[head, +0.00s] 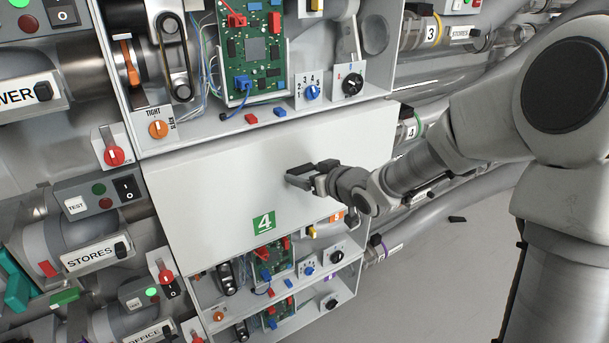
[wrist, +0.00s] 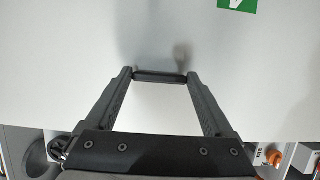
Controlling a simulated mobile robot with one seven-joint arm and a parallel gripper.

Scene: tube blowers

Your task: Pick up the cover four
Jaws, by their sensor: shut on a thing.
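Cover four is a broad white panel (head: 205,195) with a green "4" label (head: 264,222) near its lower edge. It lies between the open upper and lower compartments in the head view, and fills most of the wrist view (wrist: 60,60). My gripper (head: 303,178) reaches it from the right, over its right half. In the wrist view its two fingers are closed on the ends of a short dark handle (wrist: 160,78) on the cover. In the head view the handle is largely hidden by the fingers. I cannot tell whether the cover is clear of its frame.
An open compartment with a green circuit board (head: 255,45) and knobs is above the cover. A red block (head: 251,118) and a blue block (head: 280,112) lie on its ledge. More open compartments (head: 275,265) are below. Pipes and switch panels crowd the left. Bare floor (head: 440,270) is at lower right.

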